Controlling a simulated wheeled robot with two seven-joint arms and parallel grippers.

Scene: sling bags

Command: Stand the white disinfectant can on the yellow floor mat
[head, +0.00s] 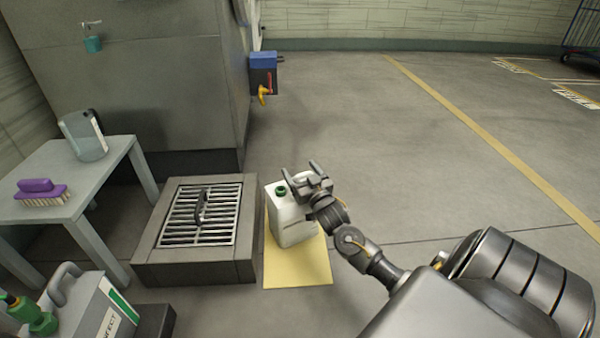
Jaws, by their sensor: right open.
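The white can (287,222) with a green cap stands upright on the back part of the yellow floor mat (298,268). The front of the mat is bare. My right gripper (303,172) is open at the top of the can, beside the cap on its right. It hides part of the can's top and handle. I cannot tell whether the fingers touch the can. My left gripper is not in view.
A raised block with a metal grate (200,215) stands just left of the mat. A labelled grey container (95,305) is at lower left. Floor to the right is clear.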

